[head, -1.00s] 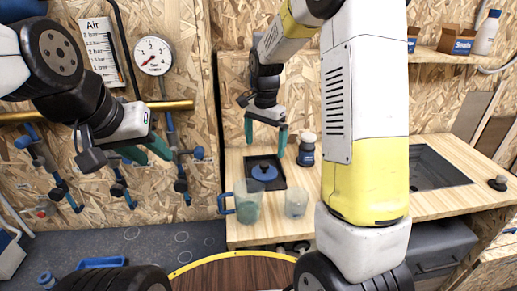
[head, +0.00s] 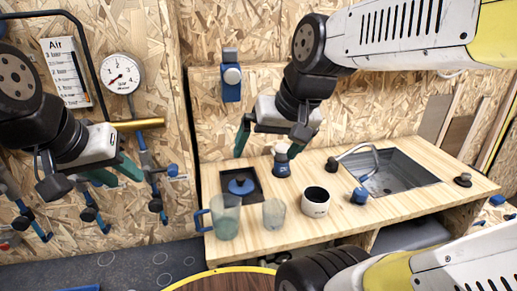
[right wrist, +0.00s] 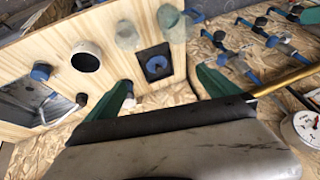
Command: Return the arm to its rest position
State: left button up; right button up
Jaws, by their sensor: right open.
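My right gripper (head: 268,146) is open and empty in the head view. It hangs in front of the wood-chip wall, above the back edge of the wooden counter (head: 290,233). In the right wrist view, the green fingers of my right gripper (right wrist: 163,92) stand wide apart with nothing between them. My left gripper (head: 118,174) is at the left of the head view, in front of the wall pipes. It holds nothing that I can see, and its opening is hard to judge from this side.
The counter bears a blue-handled jug (head: 226,218), a clear cup (head: 274,214), a white mug (head: 315,203), a dark-lidded jar (head: 281,162), a black plate with a blue lid (head: 241,187) and a sink (head: 392,178). A gauge (head: 122,74) hangs at left. A round table (head: 225,281) is in front.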

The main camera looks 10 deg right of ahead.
jog(key=shift+s+f+n+t, duration=0.15)
jog(key=shift+s+n+t, duration=0.25)
jog(key=shift+s, duration=0.75)
